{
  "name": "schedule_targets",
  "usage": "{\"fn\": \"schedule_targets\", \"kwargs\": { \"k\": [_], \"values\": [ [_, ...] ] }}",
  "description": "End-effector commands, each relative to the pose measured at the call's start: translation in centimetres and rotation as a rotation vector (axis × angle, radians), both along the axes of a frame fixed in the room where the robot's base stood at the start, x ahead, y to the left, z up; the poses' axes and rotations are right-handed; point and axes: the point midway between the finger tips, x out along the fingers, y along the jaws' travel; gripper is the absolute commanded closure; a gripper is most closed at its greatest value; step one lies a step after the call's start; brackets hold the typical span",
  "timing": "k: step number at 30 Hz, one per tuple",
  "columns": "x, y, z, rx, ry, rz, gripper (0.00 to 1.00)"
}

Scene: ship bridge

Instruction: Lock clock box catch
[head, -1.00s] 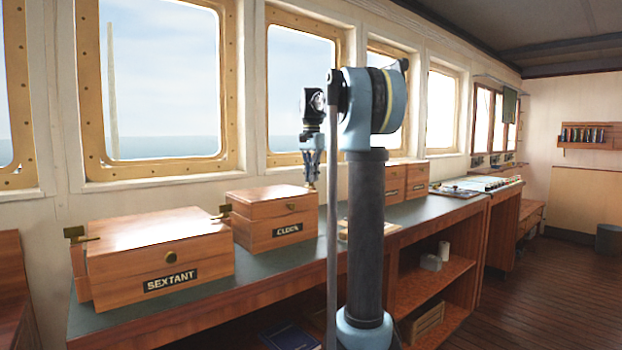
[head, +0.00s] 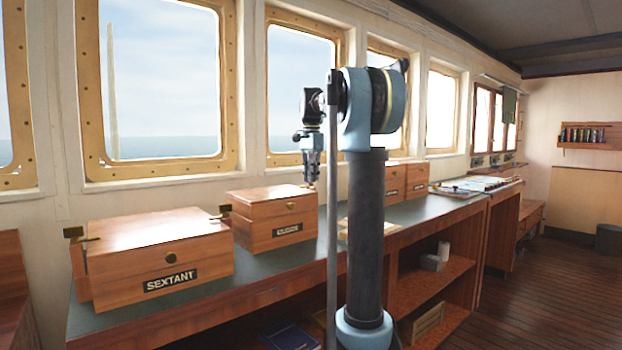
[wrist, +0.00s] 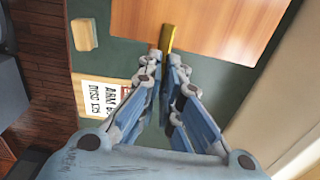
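The clock box (head: 268,219) is a wooden box with a closed lid on the green-topped counter. Its front label is blurred in the head view. A brass lever (head: 221,212) shows at its left back corner and a brass disc on its front. My gripper (head: 310,184) points down at the box's right end.
The sextant box (head: 155,256) stands to the left on the counter (head: 262,266), with its own brass lever. More wooden boxes (head: 404,178) stand farther right. In the wrist view a printed card (wrist: 104,96) and a small wooden block (wrist: 84,34) lie beside the box. The window wall is close behind.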

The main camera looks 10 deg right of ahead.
Motion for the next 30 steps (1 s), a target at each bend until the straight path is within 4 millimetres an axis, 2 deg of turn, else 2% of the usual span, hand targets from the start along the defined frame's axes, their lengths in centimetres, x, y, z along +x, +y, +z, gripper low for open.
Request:
{"fn": "schedule_targets", "kwargs": {
  "k": [2,5,6,19,23,30],
  "values": [
    [0.2,0.1,0.1,0.002,-0.005,0.000,1.00],
    [0.2,0.1,0.0,0.001,-0.004,0.000,0.79],
    [0.2,0.1,0.0,0.002,-0.003,0.000,0.75],
    [0.1,0.0,0.6,0.000,-0.001,0.000,0.75],
    [0.1,0.0,2.2,0.000,-0.001,0.000,0.75],
    [0.2,0.0,6.5,0.000,-0.001,0.000,0.75]
  ]
}}
